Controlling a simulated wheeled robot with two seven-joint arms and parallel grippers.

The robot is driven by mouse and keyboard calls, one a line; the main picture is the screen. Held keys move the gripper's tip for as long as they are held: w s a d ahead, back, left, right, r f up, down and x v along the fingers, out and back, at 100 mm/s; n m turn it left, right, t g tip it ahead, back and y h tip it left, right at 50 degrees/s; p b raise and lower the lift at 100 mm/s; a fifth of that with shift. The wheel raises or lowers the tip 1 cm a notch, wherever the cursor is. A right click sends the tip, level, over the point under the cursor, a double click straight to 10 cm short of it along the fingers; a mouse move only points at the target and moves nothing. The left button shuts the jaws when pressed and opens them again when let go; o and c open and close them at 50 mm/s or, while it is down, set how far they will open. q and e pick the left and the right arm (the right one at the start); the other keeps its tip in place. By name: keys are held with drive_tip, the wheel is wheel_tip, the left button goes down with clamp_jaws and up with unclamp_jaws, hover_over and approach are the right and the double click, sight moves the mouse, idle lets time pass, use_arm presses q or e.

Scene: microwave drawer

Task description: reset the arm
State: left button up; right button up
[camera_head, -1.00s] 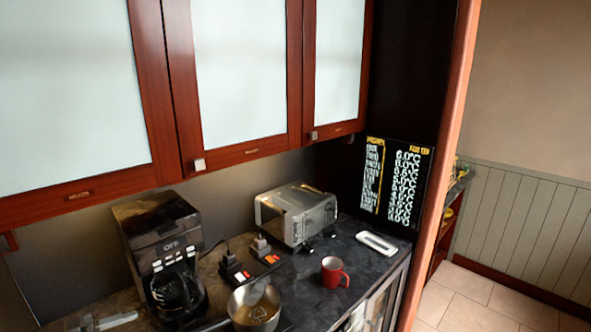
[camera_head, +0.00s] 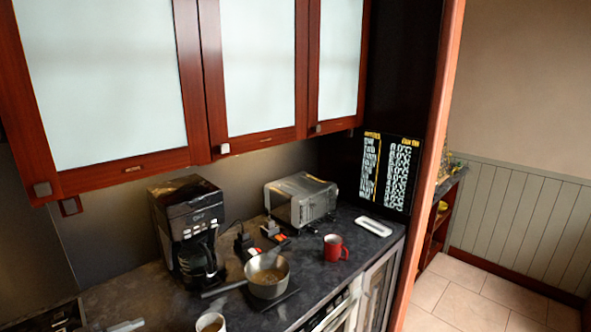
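Neither of my arms nor my grippers can be made out in the head view. The view shows a kitchen counter (camera_head: 215,290) with wall cabinets above it, and no gripper is seen touching anything there.
A black coffee maker (camera_head: 187,225), a saucepan (camera_head: 267,284), a red mug (camera_head: 333,248), a silver toaster oven (camera_head: 301,200) and a pale cup (camera_head: 210,323) stand on the counter. Red-framed cabinets (camera_head: 258,70) hang above. Tiled floor (camera_head: 470,290) is clear at the right.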

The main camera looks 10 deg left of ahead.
use_arm(q)
drive_tip(key=s+d+f+n+g+y, duration=0.1)
drive_tip(key=s+d+f+n+y, duration=0.35)
drive_tip(key=f+n, duration=0.25)
drive_tip(key=s+d+f+n+g+y, duration=0.1)
drive_tip(key=s+d+f+n+y, duration=0.2)
drive_tip(key=f+n+y, duration=0.3)
drive_tip(key=s+d+f+n+g+h, duration=0.1)
drive_tip(key=s+d+f+n+g, duration=0.15)
drive_tip(key=s+d+n, duration=0.35)
drive_tip(key=s+d+f+n+g, duration=0.1)
drive_tip(key=s+d+n+g, duration=0.2)
drive_tip(key=s, duration=0.5)
wheel_tip(320, 180, down, 29)
drive_tip(key=m+g+b, duration=0.1)
drive_tip(key=g+b, duration=0.2)
drive_tip(key=b, duration=0.3)
drive_tip(key=s+a+f+b, duration=0.1)
drive_tip(key=s+f+b, duration=0.2)
drive_tip(key=s+f, duration=0.6)
drive_tip(key=s+a+f+b, duration=0.2)
drive_tip(key=s+f, duration=0.6)
drive_tip(key=f, duration=0.8)
drive_tip(key=shift+s+m+g+b, duration=0.35)
drive_tip(key=shift+m+g+b, duration=0.1)
drive_tip(key=shift+b, duration=0.25)
use_arm(e)
wheel_tip(320, 180, down, 12)
drive_tip(key=shift+w+f, duration=0.15)
drive_tip(key=shift+f, duration=0.1)
